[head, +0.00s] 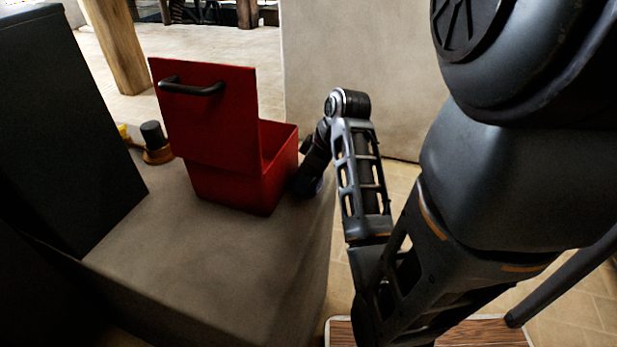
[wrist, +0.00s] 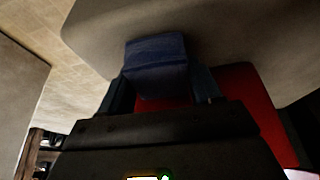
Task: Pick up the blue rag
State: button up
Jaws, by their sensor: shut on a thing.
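The blue rag (wrist: 157,65) shows in the wrist view as a dark blue folded bundle between the two fingers of my gripper (wrist: 160,88). My gripper is shut on it. The grey block surface (wrist: 230,30) lies just beyond the rag; I cannot tell whether the rag touches it. In the head view my gripper (head: 308,182) points down at the right edge of the block, beside the red box. The rag is mostly hidden there, with only a dark bluish patch at the fingertips.
A red box (head: 235,185) with its lid raised stands on the grey block (head: 200,260), close left of my gripper. A dark cabinet (head: 60,130) stands at the left. The front of the block is clear.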

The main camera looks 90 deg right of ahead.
jog(key=r, duration=0.3)
jog(key=r+p, duration=0.1)
jog(key=shift+s+d+r, duration=0.15)
jog(key=shift+s+d, duration=0.1)
jog(key=shift+d, duration=0.15)
jog(key=s+d+r+p, duration=0.6)
jog(key=s+d, duration=0.1)
jog(key=d, duration=0.1)
jog(key=shift+s+p, duration=0.15)
jog(key=shift+p, duration=0.15)
jog(key=o, duration=0.5)
jog(key=shift+c, duration=0.2)
jog(key=c, duration=0.3)
jog(key=shift+c, duration=0.2)
